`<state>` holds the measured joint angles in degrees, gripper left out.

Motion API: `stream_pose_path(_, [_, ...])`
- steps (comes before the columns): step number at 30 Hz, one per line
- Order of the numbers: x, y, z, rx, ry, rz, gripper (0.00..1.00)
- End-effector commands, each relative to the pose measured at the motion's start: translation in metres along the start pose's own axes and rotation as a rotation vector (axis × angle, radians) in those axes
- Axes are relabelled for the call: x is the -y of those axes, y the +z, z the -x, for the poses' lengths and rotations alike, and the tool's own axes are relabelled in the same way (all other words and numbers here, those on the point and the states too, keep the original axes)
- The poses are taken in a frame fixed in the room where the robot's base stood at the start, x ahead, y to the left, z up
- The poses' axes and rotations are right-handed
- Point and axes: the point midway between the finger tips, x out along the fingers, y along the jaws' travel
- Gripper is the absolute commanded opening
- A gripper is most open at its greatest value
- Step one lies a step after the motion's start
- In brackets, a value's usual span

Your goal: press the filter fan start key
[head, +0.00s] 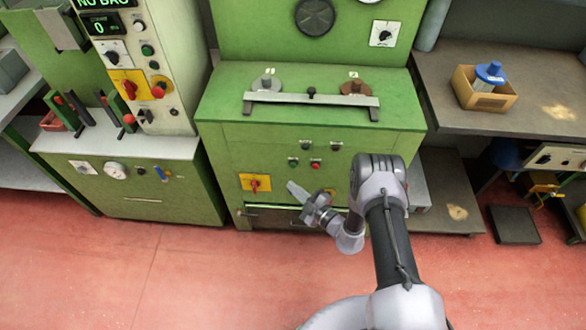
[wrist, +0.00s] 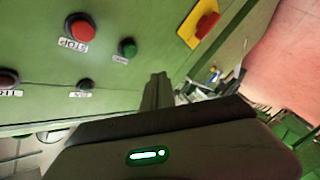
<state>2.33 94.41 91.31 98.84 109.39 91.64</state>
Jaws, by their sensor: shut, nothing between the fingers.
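The green cabinet front has a small group of push buttons. A green button (head: 293,162) and a red button (head: 316,164) sit below two dark buttons (head: 305,146). The wrist view shows them turned over: the red button (wrist: 80,28), the green button (wrist: 128,47) and the dark buttons (wrist: 86,85). Their small labels are upside down there, and I cannot read "filter fan" on any. My gripper (head: 291,186) is shut and empty, in front of the cabinet, below the green button in the head view. Its fingers (wrist: 158,82) appear apart from the buttons.
A yellow plate with a red rotary switch (head: 254,183) is left of my gripper; another yellow plate is partly hidden behind my wrist. A bench with a cardboard box (head: 484,92) is at right. Red floor is clear.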

Motion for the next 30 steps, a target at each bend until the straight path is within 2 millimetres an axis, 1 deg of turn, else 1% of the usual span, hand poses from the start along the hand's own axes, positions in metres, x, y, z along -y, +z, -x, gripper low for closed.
stream_pose_path(1, [-0.002,0.005,-0.005,-0.001,0.002,0.002,0.0])
stream_pose_path(6, [-0.012,0.018,-0.021,-0.001,0.001,0.001,0.0])
stream_pose_path(12, [-0.021,0.025,-0.032,0.0,0.0,0.001,0.0])
stream_pose_path(17, [-0.024,0.024,-0.033,0.0,0.0,-0.001,0.0])
stream_pose_path(30, [-0.024,0.024,-0.033,0.001,0.0,-0.001,0.0])
